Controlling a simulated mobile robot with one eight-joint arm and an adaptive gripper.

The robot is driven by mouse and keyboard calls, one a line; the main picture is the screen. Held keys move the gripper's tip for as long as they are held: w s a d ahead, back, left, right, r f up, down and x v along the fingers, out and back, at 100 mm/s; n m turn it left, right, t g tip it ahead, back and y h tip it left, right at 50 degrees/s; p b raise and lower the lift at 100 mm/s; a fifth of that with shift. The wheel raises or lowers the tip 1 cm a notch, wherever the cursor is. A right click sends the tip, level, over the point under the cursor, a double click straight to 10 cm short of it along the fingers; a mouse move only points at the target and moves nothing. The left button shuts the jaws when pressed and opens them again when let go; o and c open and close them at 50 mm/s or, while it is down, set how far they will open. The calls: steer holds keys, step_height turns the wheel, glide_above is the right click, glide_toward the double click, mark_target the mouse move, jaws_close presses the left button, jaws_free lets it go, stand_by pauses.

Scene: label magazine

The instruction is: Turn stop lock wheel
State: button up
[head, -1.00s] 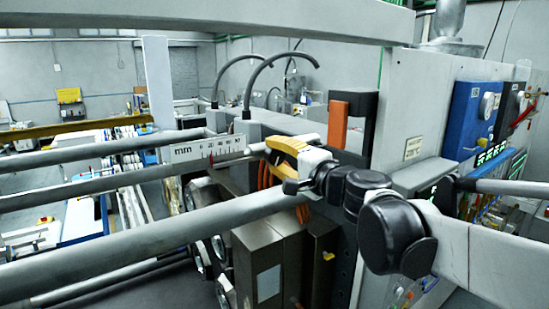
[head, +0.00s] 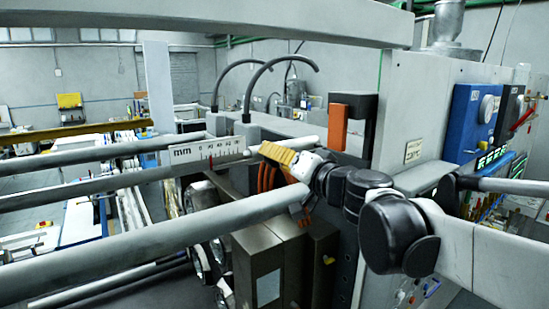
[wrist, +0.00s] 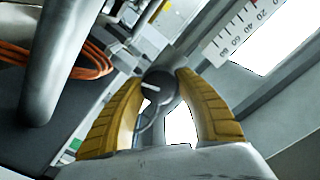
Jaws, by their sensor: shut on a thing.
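The stop lock wheel (wrist: 158,88) is a small dark round knob with a white line on its face, in the middle of the wrist view. My gripper (wrist: 160,76) has yellow ridged fingers, one on each side of the wheel, shut on it. In the head view my gripper (head: 266,150) is at the right end of the white millimetre scale (head: 208,154), beside the grey rods. The wheel is hidden behind the fingers there. The scale also shows at the upper right of the wrist view (wrist: 242,30).
Grey rods (head: 150,228) run across the left, close to my gripper. An upright block with an orange face (head: 337,127) stands just behind my wrist. Orange cables (wrist: 85,62) loop at the left in the wrist view. A grey cabinet (head: 425,110) with panels stands at right.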

steer(key=shift+r, duration=0.15)
stand_by(0.3)
steer(key=o, duration=1.2)
steer(key=shift+w+a, duration=0.1)
steer(key=v, duration=1.2)
